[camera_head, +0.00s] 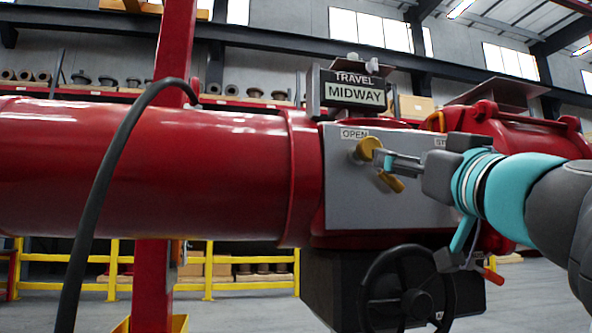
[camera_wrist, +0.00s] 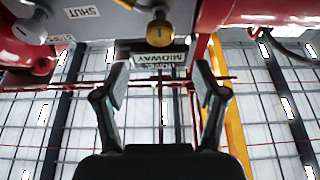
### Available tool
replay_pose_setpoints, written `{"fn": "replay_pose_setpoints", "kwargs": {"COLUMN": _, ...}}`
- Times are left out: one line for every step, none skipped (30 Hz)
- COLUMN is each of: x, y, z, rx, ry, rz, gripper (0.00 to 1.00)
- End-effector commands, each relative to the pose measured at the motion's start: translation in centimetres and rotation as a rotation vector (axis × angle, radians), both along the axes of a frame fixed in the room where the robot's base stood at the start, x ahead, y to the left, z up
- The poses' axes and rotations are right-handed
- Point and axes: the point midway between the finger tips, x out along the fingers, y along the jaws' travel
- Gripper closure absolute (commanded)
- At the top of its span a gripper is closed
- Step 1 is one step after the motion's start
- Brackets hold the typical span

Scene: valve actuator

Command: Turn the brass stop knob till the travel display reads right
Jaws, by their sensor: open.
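The brass stop knob (camera_head: 368,148) sits on the grey front panel (camera_head: 350,200) of the red actuator, beside the OPEN label (camera_head: 354,133). A second brass-coloured piece (camera_head: 391,182) shows just below my gripper; I cannot tell whether it belongs to the knob. The travel display (camera_head: 354,95) on top reads MIDWAY. My gripper (camera_head: 388,160) is at the knob's right in the head view and partly covers the panel. In the wrist view my gripper (camera_wrist: 160,75) is open and empty, and the knob (camera_wrist: 160,33) appears ahead of the gap, apart from both fingers.
A grey knob (camera_wrist: 31,27) stands by the SHUT label (camera_wrist: 82,13) in the upside-down wrist view. A black handwheel (camera_head: 408,290) hangs below the panel. A dark cable (camera_head: 108,170) arcs at the left. Yellow railing (camera_head: 209,270) stands behind, and floor is open at the lower right.

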Motion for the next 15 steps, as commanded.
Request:
{"fn": "replay_pose_setpoints", "kwargs": {"x": 0.7, "y": 0.2, "z": 0.1, "rx": 0.0, "ry": 0.002, "rz": 0.004, "gripper": 0.29}}
{"fn": "replay_pose_setpoints", "kwargs": {"x": 1.0, "y": 0.3, "z": 0.3, "rx": 0.0, "ry": 0.001, "rz": 0.004, "gripper": 0.29}}
{"fn": "replay_pose_setpoints", "kwargs": {"x": 1.6, "y": 0.4, "z": 0.5, "rx": 0.0, "ry": 0.001, "rz": 0.004, "gripper": 0.29}}
{"fn": "replay_pose_setpoints", "kwargs": {"x": 2.1, "y": 0.5, "z": 0.7, "rx": 0.001, "ry": 0.002, "rz": 0.005, "gripper": 0.29}}
{"fn": "replay_pose_setpoints", "kwargs": {"x": 2.5, "y": 0.6, "z": 0.9, "rx": 0.0, "ry": 0.001, "rz": 0.004, "gripper": 0.29}}
{"fn": "replay_pose_setpoints", "kwargs": {"x": 3.2, "y": 0.7, "z": 1.1, "rx": 0.001, "ry": 0.002, "rz": 0.005, "gripper": 0.29}}
{"fn": "replay_pose_setpoints", "kwargs": {"x": 3.6, "y": 0.8, "z": 1.3, "rx": 0.002, "ry": 0.001, "rz": 0.004, "gripper": 0.29}}
{"fn": "replay_pose_setpoints", "kwargs": {"x": 4.0, "y": 0.9, "z": 1.6, "rx": 0.001, "ry": 0.0, "rz": 0.005, "gripper": 0.29}}
{"fn": "replay_pose_setpoints", "kwargs": {"x": 4.8, "y": 1.0, "z": 1.8, "rx": 0.0, "ry": 0.002, "rz": 0.004, "gripper": 0.29}}
{"fn": "replay_pose_setpoints", "kwargs": {"x": 5.2, "y": 1.1, "z": 2.1, "rx": 0.001, "ry": 0.0, "rz": 0.004, "gripper": 0.29}}
{"fn": "replay_pose_setpoints", "kwargs": {"x": 5.8, "y": 1.2, "z": 2.2, "rx": 0.0, "ry": 0.001, "rz": 0.004, "gripper": 0.29}}
{"fn": "replay_pose_setpoints", "kwargs": {"x": 6.4, "y": 1.4, "z": 2.6, "rx": 0.001, "ry": 0.0, "rz": 0.004, "gripper": 0.29}}
{"fn": "replay_pose_setpoints", "kwargs": {"x": 6.9, "y": 1.4, "z": 2.8, "rx": 0.002, "ry": 0.001, "rz": 0.003, "gripper": 0.29}}
{"fn": "replay_pose_setpoints", "kwargs": {"x": 7.4, "y": 1.5, "z": 3.0, "rx": 0.001, "ry": 0.001, "rz": 0.003, "gripper": 0.29}}
{"fn": "replay_pose_setpoints", "kwargs": {"x": 7.9, "y": 1.7, "z": 3.2, "rx": 0.0, "ry": 0.001, "rz": 0.002, "gripper": 0.29}}
